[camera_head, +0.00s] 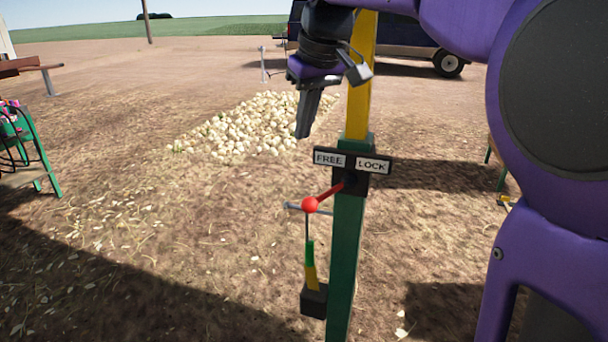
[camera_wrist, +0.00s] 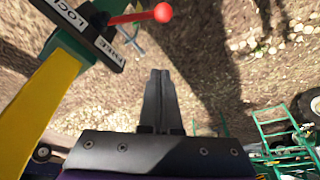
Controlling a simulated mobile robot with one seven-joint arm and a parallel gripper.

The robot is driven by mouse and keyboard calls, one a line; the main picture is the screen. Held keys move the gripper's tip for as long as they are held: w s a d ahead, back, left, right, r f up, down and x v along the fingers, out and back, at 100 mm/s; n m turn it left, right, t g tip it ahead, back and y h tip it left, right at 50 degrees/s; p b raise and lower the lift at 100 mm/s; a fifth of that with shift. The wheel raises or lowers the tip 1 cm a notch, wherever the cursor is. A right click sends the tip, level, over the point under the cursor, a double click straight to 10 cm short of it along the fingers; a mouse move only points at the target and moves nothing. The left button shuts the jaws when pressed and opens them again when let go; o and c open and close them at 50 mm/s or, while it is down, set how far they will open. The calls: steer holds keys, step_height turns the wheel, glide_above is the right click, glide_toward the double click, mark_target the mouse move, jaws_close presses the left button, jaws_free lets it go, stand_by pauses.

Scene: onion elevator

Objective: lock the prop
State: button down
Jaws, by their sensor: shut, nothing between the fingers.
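The prop is a post with a green lower part (camera_head: 346,260) and a yellow upper part (camera_head: 361,90). A black plate on it reads FREE (camera_head: 329,158) on the left and LOCK (camera_head: 373,165) on the right. A red lever with a ball knob (camera_head: 310,205) points down and left, on the FREE side. In the wrist view the red knob (camera_wrist: 163,12) is at the top, with the yellow post (camera_wrist: 35,105) at left. My gripper (camera_head: 303,134) is shut and empty, above and left of the plate, apart from the lever. Its shut fingers (camera_wrist: 160,75) point at bare ground.
A pile of onions (camera_head: 252,125) lies on the ground behind the post. A dark vehicle (camera_head: 410,40) stands behind. Open ground lies left of the post.

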mark_target(329, 193)
steer(key=shift+f, duration=0.1)
step_height(329, 193, down, 12)
steer(key=shift+r+b, duration=0.25)
steer(key=shift+b, duration=0.95)
steer(key=shift+d, duration=0.1)
steer(key=shift+s+d+n, duration=0.2)
steer(key=shift+s+n, duration=0.15)
steer(key=shift+n, duration=0.05)
